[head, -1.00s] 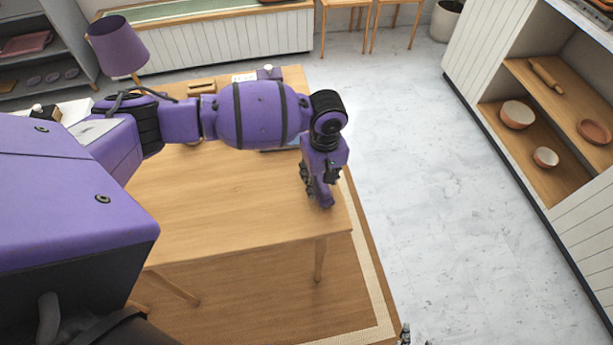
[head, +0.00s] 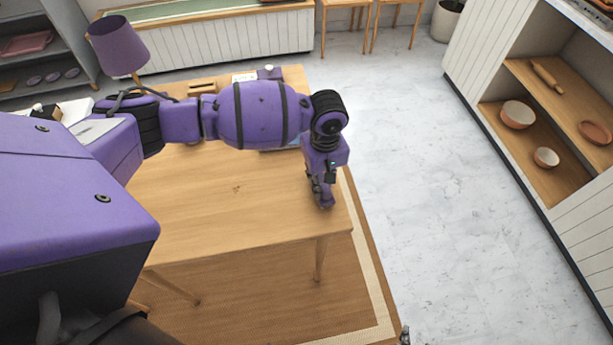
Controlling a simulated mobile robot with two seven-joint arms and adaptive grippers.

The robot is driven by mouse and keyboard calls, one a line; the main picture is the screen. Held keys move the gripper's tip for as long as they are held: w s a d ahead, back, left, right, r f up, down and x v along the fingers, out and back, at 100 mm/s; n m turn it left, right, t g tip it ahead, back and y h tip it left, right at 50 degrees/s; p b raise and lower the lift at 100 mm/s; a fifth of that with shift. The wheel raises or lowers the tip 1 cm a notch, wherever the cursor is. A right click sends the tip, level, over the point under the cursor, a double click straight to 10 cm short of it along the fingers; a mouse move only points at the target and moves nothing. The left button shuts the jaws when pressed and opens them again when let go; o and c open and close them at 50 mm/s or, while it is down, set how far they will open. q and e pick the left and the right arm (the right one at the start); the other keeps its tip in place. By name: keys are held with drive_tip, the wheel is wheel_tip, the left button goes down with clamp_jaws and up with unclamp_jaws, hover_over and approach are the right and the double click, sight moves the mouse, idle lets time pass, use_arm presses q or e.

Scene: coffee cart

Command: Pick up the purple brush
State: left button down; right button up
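My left arm reaches in from the left over the wooden table (head: 210,215). My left gripper (head: 323,196) points down at the table's right edge. A small purple part shows at its fingertips; I cannot tell whether it is the brush or part of the gripper. Whether the fingers are open or shut is not clear. I cannot make out a purple brush for certain anywhere. My forearm hides part of the table behind it. A small dark tip at the bottom edge, probably of my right gripper (head: 405,336), is mostly cut off by the frame.
A purple lamp (head: 118,45) stands at the back left. Small items, one a purple object (head: 268,73), sit at the table's far edge. A small brown mark (head: 237,189) lies on the bare tabletop. Shelves with bowls (head: 517,114) stand right, across clear floor.

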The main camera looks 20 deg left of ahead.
use_arm(q)
drive_tip(key=shift+w+r, duration=0.1)
drive_tip(key=shift+r, duration=0.45)
drive_tip(key=s+d+r+p, duration=0.1)
drive_tip(key=s+d+r, duration=0.1)
drive_tip(key=s+r, duration=0.3)
drive_tip(key=s+d+r+p, duration=0.2)
drive_tip(key=s+r, duration=0.4)
drive_tip(key=s, duration=0.2)
drive_tip(key=shift+s+d+r, duration=0.25)
drive_tip(key=shift+d+r, duration=0.05)
use_arm(e)
drive_tip(key=shift+w+a+r, duration=0.25)
drive_tip(key=shift+w+r, duration=0.15)
drive_tip(key=shift+r, duration=0.35)
drive_tip(key=shift+w+a+r, duration=0.2)
drive_tip(key=shift+w+r, duration=0.15)
drive_tip(key=shift+r, duration=0.35)
